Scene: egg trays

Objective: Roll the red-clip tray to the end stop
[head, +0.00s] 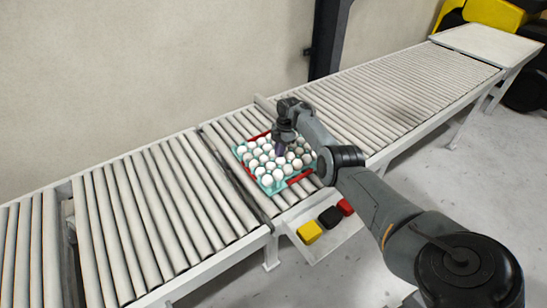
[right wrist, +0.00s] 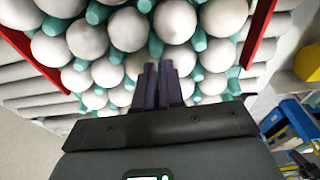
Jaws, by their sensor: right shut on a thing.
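The red-clip tray (head: 268,189) is teal, full of white eggs, with red clips along two opposite sides. It sits on the roller conveyor near the middle of the head view. My right gripper (head: 279,151) reaches down over the tray from the right. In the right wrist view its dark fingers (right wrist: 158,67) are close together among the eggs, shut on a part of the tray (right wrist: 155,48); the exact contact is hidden. A red clip (right wrist: 258,30) shows at each side there. My left gripper is not in view. I cannot make out the end stop for certain.
The roller conveyor (head: 400,90) runs on to the upper right, its rollers clear, up to a flat pale plate (head: 487,42). More rollers (head: 150,220) lie to the left. A shelf with yellow (head: 309,232), black and red blocks hangs at the front edge. A dark post (head: 328,40) stands behind.

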